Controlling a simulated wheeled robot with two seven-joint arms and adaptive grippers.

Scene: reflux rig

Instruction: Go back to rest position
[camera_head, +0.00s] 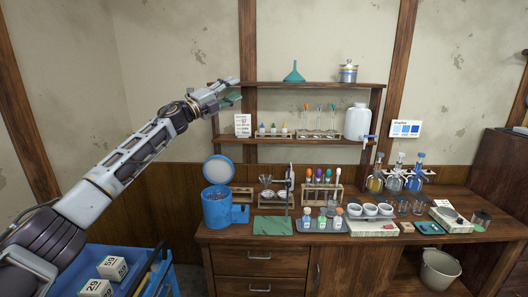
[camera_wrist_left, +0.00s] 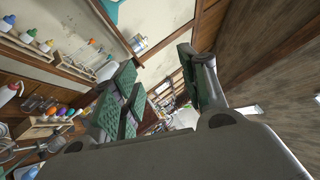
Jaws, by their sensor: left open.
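My left gripper (camera_head: 232,92) is raised at the left end of the wall shelf, in front of it. Its arm comes in from the left of the head view. In the left wrist view the gripper (camera_wrist_left: 165,90) has its green-padded fingers apart, with nothing between them. The right gripper does not show in either view.
A wooden shelf (camera_head: 300,140) holds dropper bottles, tubes, a green funnel (camera_head: 293,73) and a white jug (camera_head: 357,122). The bench (camera_head: 220,234) below carries a blue bucket (camera_head: 216,208), racks, bowls and flasks. A blue cart (camera_head: 68,277) with numbered boxes stands under my left arm.

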